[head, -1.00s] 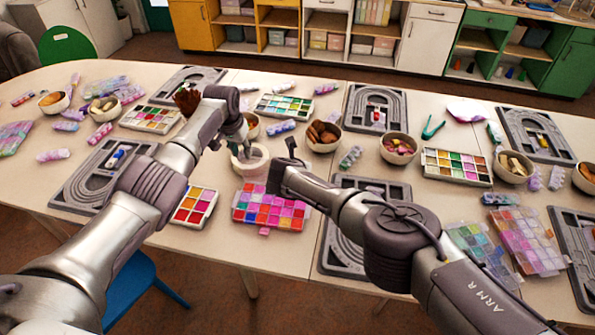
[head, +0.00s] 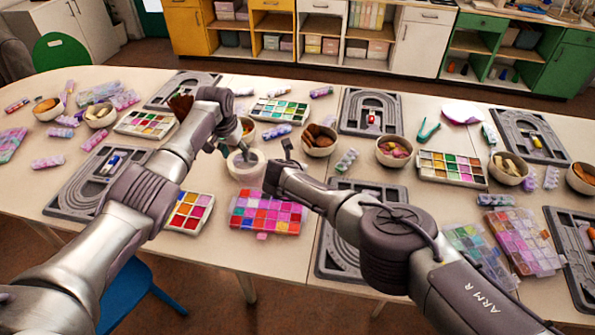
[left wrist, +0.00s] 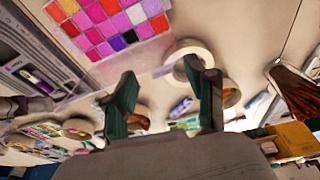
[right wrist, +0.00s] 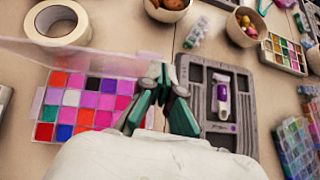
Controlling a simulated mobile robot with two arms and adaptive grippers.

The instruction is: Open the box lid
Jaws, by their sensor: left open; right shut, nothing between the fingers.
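The bead box (head: 265,213) lies near the table's front edge, with pink, red and purple compartments. It also shows in the right wrist view (right wrist: 88,103) and the left wrist view (left wrist: 110,25). Its clear pinkish lid (right wrist: 70,55) stands raised and tilted over the box's far side in the right wrist view. My right gripper (right wrist: 160,85) is shut and empty at the right end of the lid; whether it touches the lid I cannot tell. My left gripper (left wrist: 163,90) is open and empty, above the table beyond the box, near a tape roll.
The white tape roll (head: 246,167) sits just behind the box. A paint tray (head: 188,212) lies to its left and a grey track board (right wrist: 222,105) to its right. Bowls, including one of beads (head: 393,151), stand farther back.

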